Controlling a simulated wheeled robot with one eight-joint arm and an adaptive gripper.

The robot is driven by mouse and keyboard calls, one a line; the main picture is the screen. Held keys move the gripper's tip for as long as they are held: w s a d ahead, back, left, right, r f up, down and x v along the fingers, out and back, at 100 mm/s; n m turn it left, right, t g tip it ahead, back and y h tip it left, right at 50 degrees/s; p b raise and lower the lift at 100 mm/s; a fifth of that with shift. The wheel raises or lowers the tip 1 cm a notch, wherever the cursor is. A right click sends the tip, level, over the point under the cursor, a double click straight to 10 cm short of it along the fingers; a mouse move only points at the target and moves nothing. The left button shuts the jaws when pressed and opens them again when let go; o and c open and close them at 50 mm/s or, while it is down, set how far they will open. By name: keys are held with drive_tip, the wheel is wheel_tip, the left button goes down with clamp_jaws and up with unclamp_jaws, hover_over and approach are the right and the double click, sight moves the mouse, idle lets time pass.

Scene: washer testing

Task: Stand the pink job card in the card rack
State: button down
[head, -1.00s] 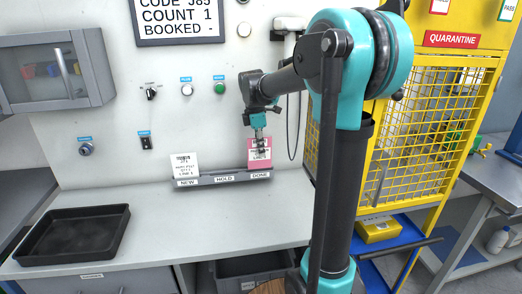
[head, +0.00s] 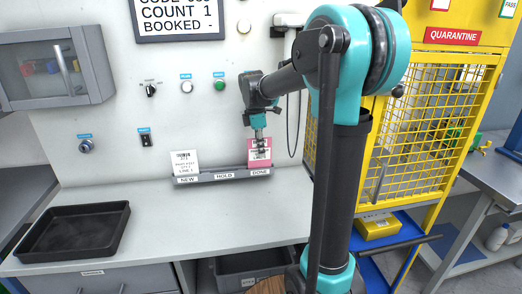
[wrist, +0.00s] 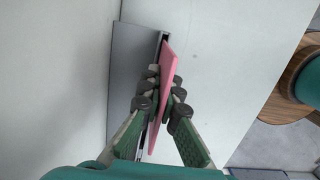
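The pink job card (head: 260,150) is upright at the DONE end of the card rack (head: 224,178), at the rack's right. Its lower edge is at or in the rack slot; I cannot tell how deep it sits. My gripper (head: 259,146) is on the card from above. In the wrist view the pink card (wrist: 169,75) runs between the two fingers of my gripper (wrist: 162,100), and both fingertips appear to touch it. The grey rack (wrist: 135,60) lies just beside and under the card there.
A white card (head: 184,162) stands in the NEW end of the rack. A black tray (head: 72,232) lies at the bench's left. The bench top (head: 190,215) in front of the rack is clear. A yellow mesh quarantine cage (head: 425,120) stands at the right.

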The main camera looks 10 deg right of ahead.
drive_tip(key=shift+f, duration=1.15)
idle(0.4)
drive_tip(key=c, duration=1.6)
unclamp_jaws()
drive_tip(key=shift+c, duration=0.2)
drive_tip(key=shift+r, duration=0.1)
drive_tip(key=r, duration=0.4)
drive_tip(key=a+r, duration=0.1)
drive_tip(key=r, duration=0.6)
drive_tip(key=shift+a+r, duration=0.2)
drive_tip(key=shift+r, duration=0.15)
